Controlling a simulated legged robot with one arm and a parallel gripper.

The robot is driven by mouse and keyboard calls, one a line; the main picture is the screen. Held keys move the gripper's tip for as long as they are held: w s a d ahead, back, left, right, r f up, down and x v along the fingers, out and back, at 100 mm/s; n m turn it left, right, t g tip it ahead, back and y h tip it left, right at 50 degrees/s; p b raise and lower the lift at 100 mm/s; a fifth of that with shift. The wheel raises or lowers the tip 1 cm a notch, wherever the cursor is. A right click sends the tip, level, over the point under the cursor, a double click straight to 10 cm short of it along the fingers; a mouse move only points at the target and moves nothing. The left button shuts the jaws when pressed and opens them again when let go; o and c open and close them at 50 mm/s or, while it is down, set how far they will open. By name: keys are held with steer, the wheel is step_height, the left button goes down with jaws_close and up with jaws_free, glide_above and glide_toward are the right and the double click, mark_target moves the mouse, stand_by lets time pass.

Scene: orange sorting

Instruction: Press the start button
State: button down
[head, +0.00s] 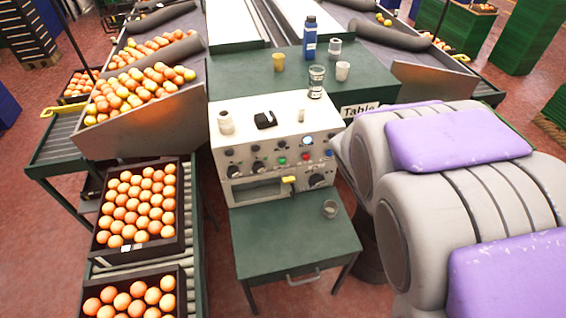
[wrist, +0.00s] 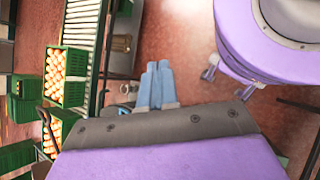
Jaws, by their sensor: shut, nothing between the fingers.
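The control panel (head: 240,145) is a pale box on a green table in the middle of the head view. Its sloped front has several knobs and buttons, among them a green button (head: 282,160), a red button (head: 305,157) and a lit white round one (head: 308,141). No start label is readable at this size. My grey and purple arm fills the right of the head view, beside the panel and apart from the buttons. In the wrist view, my gripper (wrist: 156,100) is shut and empty at the lower middle. The panel cannot be made out there.
Crates of oranges (head: 180,225) stand on rollers at the left. A blue bottle (head: 310,38), a yellow cup (head: 278,62) and a clear glass (head: 316,82) stand behind the panel.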

mark_target(282, 162)
steer(key=w+d+f+n+t+h, duration=0.1)
steer(key=w+d+n+t+h, duration=0.1)
steer(key=w+n+h, duration=0.85)
steer(key=w+a+f+n+t, duration=0.2)
steer(key=w+a+n+t, duration=0.1)
steer(key=w, duration=0.4)
steer(key=w+a+f+n+t, duration=0.3)
steer(key=w, duration=0.4)
steer(key=w+a+f+n+t+y, duration=0.2)
steer(key=a+f+n+t+y, duration=0.1)
steer(key=a+f+n, duration=0.3)
steer(key=w+a+f+n+t+y+b, duration=0.1)
steer(key=w+a+f+n+t+y, duration=0.2)
steer(key=a+f+n+t, duration=0.2)
steer(key=w+a+f+n+t+y, duration=0.3)
steer(key=a+f+n+t, duration=0.2)
steer(key=a+f, duration=0.3)
steer(key=a+n, duration=0.1)
steer(key=a, duration=0.3)
steer(key=shift+w+a+f+n, duration=0.15)
steer(key=shift+a+f+n, duration=0.1)
steer(key=shift+f+n, duration=0.1)
steer(key=w+a+b, duration=0.2)
steer(key=w+b, duration=0.1)
steer(key=w, duration=0.5)
steer(key=shift+w+a, duration=0.2)
steer(key=shift+a, duration=0.1)
